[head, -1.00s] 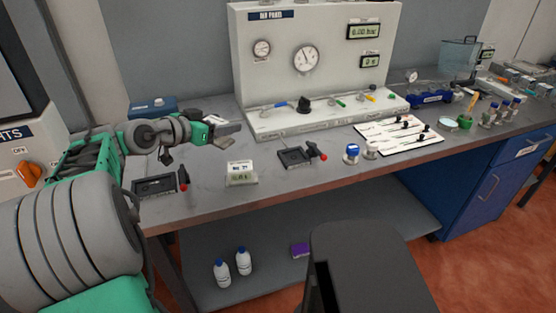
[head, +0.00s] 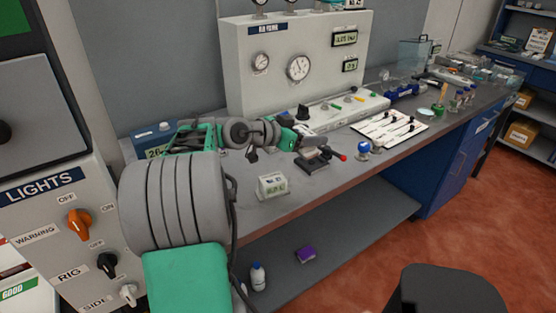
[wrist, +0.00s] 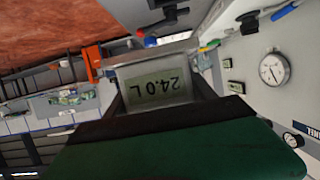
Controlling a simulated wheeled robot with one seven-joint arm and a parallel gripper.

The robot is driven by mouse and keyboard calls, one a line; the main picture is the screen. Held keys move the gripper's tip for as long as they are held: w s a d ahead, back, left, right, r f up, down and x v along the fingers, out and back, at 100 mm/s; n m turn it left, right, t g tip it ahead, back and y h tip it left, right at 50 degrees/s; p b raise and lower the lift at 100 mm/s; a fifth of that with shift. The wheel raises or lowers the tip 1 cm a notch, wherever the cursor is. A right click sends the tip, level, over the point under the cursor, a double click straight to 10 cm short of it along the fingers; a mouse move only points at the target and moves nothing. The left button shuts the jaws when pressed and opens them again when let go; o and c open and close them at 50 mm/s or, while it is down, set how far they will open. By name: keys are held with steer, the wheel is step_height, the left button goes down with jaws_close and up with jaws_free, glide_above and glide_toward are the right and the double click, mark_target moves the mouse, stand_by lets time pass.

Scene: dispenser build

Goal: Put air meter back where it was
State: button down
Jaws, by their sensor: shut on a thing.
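My gripper (head: 320,142) is above the bench, close to a black holder with a red-tipped lever (head: 316,163) as seen in the head view. In the wrist view my gripper (wrist: 158,90) is shut on a pale meter, taken to be the air meter (wrist: 135,72), between its dark fingers. Its display reads 24.0 L and appears upside down. In the head view the held meter is hard to make out against the gripper. I cannot tell whether it touches the holder.
A small white display box (head: 272,185) stands near the bench's front edge. The gauge panel (head: 285,95) rises behind my gripper. A blue-capped jar (head: 363,151) and a white sheet with black-knobbed parts (head: 390,128) are to the right. A blue box (head: 155,140) is at the left.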

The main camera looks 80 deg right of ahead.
steer(key=w+d+f, duration=0.1)
steer(key=w+f, duration=0.2)
steer(key=w+d+f+p, duration=0.1)
steer(key=w+d+f, duration=0.1)
steer(key=w, duration=0.1)
steer(key=w+d+f+p, duration=0.1)
steer(key=w+d+f, duration=0.1)
steer(key=w+f, duration=0.1)
steer(key=shift+w+d+f, duration=0.1)
steer(key=shift+w+f, duration=0.2)
steer(key=shift+w, duration=0.1)
steer(key=shift+w+f, duration=0.1)
steer(key=shift+f, duration=1.7)
steer(key=c, duration=0.8)
jaws_free()
steer(key=shift+f, duration=0.1)
steer(key=shift+o, duration=1)
